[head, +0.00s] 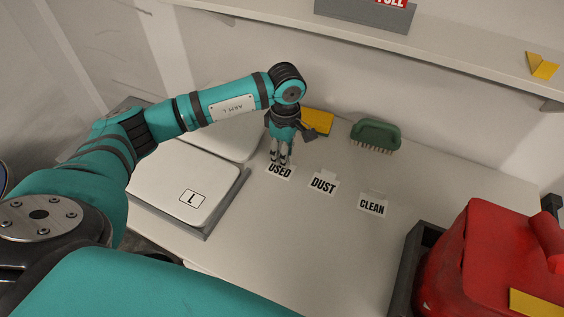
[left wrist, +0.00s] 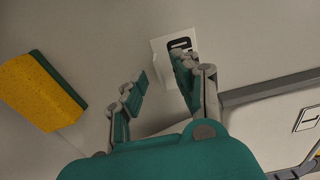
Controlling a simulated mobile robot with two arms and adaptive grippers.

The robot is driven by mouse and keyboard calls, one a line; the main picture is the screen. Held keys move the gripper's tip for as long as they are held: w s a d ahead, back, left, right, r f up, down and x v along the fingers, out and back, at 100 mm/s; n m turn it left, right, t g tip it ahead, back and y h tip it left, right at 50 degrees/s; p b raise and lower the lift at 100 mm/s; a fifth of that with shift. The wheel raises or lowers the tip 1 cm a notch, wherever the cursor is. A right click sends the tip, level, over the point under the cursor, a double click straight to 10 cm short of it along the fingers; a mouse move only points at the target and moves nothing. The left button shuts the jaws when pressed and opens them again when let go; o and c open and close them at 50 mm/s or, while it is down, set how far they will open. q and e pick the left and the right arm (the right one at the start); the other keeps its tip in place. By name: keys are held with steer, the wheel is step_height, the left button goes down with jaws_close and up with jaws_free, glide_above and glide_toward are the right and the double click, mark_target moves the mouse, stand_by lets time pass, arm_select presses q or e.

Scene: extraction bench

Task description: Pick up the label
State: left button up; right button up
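Three white labels with black print lie in a row on the bench: USED (head: 279,171), DUST (head: 323,184) and CLEAN (head: 372,206). My left gripper (head: 279,160) points down right at the USED label, its fingertips covering the label's upper edge. In the left wrist view the left gripper (left wrist: 160,85) is open, with a clear gap between its fingers. A label (left wrist: 175,45) shows there just beyond the right-hand finger, which hides part of it. I cannot tell whether the fingertips touch it. My right gripper is not in view.
A yellow and green sponge (left wrist: 42,92) and a green brush (head: 375,135) lie behind the labels. A white panel marked L (head: 165,185) is at left. A red object (head: 485,255) stands in a dark crate (head: 405,265) at right. A shelf (head: 440,60) runs above.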

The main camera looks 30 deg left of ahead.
arm_select(q)
steer(key=shift+f, duration=0.2)
jaws_close()
steer(key=shift+r, duration=0.1)
